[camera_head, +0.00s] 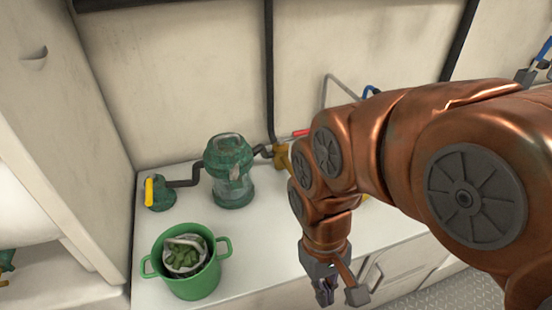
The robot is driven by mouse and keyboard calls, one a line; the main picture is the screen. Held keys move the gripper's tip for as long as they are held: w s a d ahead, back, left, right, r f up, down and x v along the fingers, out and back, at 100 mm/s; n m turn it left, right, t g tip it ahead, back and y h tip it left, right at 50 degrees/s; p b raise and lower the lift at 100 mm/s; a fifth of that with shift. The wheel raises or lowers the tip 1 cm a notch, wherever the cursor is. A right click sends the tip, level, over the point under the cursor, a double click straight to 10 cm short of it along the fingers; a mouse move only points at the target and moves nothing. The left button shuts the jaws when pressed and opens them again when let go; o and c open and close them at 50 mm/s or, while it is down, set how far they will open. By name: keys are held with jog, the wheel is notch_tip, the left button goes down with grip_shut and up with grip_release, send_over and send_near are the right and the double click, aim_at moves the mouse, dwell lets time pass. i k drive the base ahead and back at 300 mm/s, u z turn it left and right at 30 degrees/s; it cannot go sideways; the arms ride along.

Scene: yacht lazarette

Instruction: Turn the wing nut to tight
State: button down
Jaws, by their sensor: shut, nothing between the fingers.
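A green strainer (233,190) with a clear, glassy lower body stands on the white counter. A pale, irregular piece (236,172) shows on its green top. I cannot tell if this is the wing nut or how it is turned. My gripper (325,293) points down near the counter's front edge, to the right of the strainer and nearer the camera. It is shut and empty, clear of the strainer.
A green two-handled pot (183,285) with a small basket of green stuff (184,256) stands in front. A green valve with a yellow handle (149,191) is left, joined by dark pipe (183,184). My arm hides much of the right side. Bare counter lies between pot and gripper.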

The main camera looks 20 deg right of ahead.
aim_at(233, 174)
jog(key=z, duration=0.05)
jog(key=k, duration=0.95)
jog(key=u, duration=1.2)
jog(key=i, duration=0.5)
jog(key=z, duration=0.05)
